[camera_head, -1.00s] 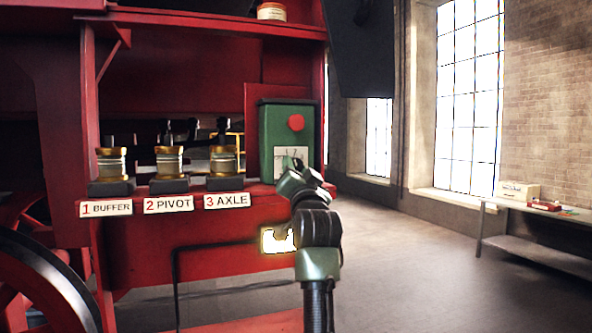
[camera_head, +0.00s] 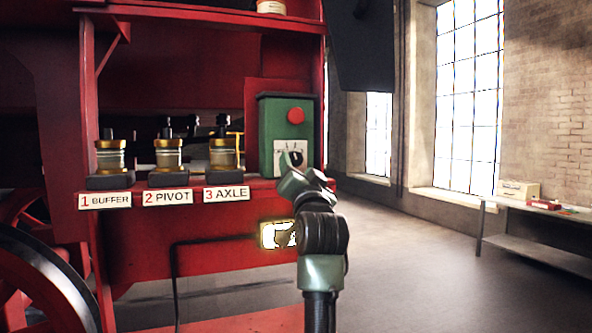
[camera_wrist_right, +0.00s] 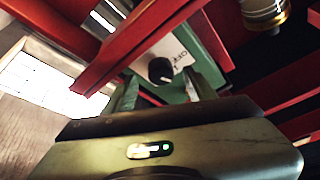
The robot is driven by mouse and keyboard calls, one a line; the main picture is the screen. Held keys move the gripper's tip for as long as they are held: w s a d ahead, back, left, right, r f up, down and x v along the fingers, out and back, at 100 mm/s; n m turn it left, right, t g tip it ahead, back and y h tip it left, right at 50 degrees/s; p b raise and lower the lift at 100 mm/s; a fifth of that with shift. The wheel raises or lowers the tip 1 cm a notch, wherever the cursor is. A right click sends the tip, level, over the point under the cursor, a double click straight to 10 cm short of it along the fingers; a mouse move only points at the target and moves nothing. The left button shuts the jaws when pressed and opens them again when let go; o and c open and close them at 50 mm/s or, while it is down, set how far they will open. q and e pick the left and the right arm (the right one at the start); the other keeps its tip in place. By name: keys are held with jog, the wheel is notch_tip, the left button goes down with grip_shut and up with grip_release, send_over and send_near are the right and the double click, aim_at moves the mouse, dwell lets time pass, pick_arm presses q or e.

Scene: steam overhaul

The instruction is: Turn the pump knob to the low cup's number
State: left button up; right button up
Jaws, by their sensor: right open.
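The green pump box (camera_head: 270,142) stands on the red ledge, with a red button above a white dial plate (camera_head: 281,148). The black pump knob (camera_head: 297,158) is on this plate, partly behind my gripper. It also shows in the right wrist view (camera_wrist_right: 160,70). Three brass-and-glass cups stand left of the box: buffer cup (camera_head: 111,157), pivot cup (camera_head: 168,155) and axle cup (camera_head: 223,155). Their fill levels are too small to tell. My right gripper (camera_wrist_right: 164,93) is open and empty, its fingers apart near the knob. My left gripper is out of view.
Number plates 1 Buffer (camera_head: 105,201), 2 Pivot (camera_head: 167,198) and 3 Axle (camera_head: 227,194) are on the ledge's front. A lit pale plate (camera_head: 270,236) is below. A side table (camera_head: 522,208) stands at the right. The floor between is clear.

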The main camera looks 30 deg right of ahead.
jog(key=shift+b+v, duration=0.55)
jog(key=shift+v, duration=1.6)
